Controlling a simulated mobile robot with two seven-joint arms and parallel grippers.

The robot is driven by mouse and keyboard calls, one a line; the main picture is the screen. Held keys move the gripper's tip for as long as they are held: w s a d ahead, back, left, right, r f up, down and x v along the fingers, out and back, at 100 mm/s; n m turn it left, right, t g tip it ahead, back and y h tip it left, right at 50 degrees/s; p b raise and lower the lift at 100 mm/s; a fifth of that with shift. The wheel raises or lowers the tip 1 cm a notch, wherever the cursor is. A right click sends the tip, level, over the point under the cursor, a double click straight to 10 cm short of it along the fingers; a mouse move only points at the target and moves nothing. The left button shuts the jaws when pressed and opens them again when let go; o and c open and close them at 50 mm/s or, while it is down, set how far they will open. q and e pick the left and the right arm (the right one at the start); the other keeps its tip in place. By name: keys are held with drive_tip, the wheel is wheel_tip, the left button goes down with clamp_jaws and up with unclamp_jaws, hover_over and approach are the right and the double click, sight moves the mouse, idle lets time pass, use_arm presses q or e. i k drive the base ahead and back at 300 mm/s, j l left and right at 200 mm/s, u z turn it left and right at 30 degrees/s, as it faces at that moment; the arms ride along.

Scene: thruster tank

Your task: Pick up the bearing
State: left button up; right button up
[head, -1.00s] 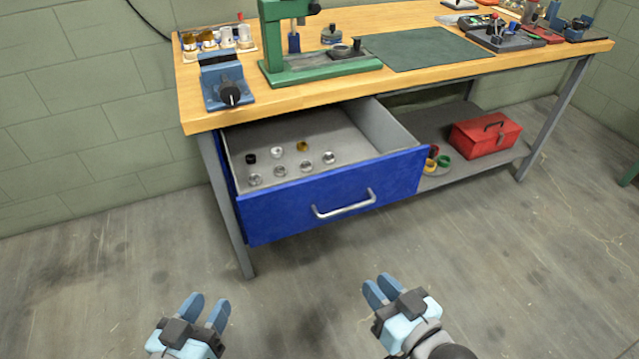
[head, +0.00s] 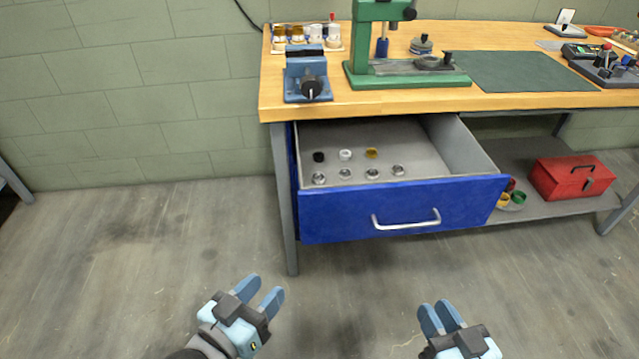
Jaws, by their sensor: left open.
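The bearing is most likely one of several small silver rings in the front row of the open blue drawer (head: 340,215). From left to right they include a ring at the left end (head: 318,179), two in the middle (head: 345,174) (head: 372,174), and one at the right end (head: 398,170). They are too small to tell apart. My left gripper (head: 260,289) is open and empty, low in front of the drawer and left of its handle. My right gripper (head: 438,311) is below the drawer front; its fingers look close together and hold nothing visible.
Black (head: 319,157), white (head: 346,155) and gold (head: 372,153) pieces lie behind the rings. The wooden bench (head: 430,103) overhangs the drawer's back and carries a blue vise (head: 306,77) and a green press (head: 400,75). A red toolbox (head: 571,178) sits on the lower shelf. Floor at left is clear.

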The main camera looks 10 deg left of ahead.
sight(397, 170)
drive_tip(key=l+u, duration=0.1)
drive_tip(key=u, duration=0.4)
drive_tip(key=l+u, duration=0.8)
drive_tip(key=l, duration=0.15)
drive_tip(key=k+l, duration=0.1)
drive_tip(key=l, duration=0.3)
drive_tip(key=k+l+u, duration=0.1)
drive_tip(key=l, duration=0.25)
drive_tip(key=k+l, duration=0.1)
drive_tip(key=l, duration=0.3)
drive_tip(key=k+l, duration=0.1)
drive_tip(key=l, duration=0.3)
drive_tip(key=k+l+u, duration=0.1)
drive_tip(key=l, duration=0.25)
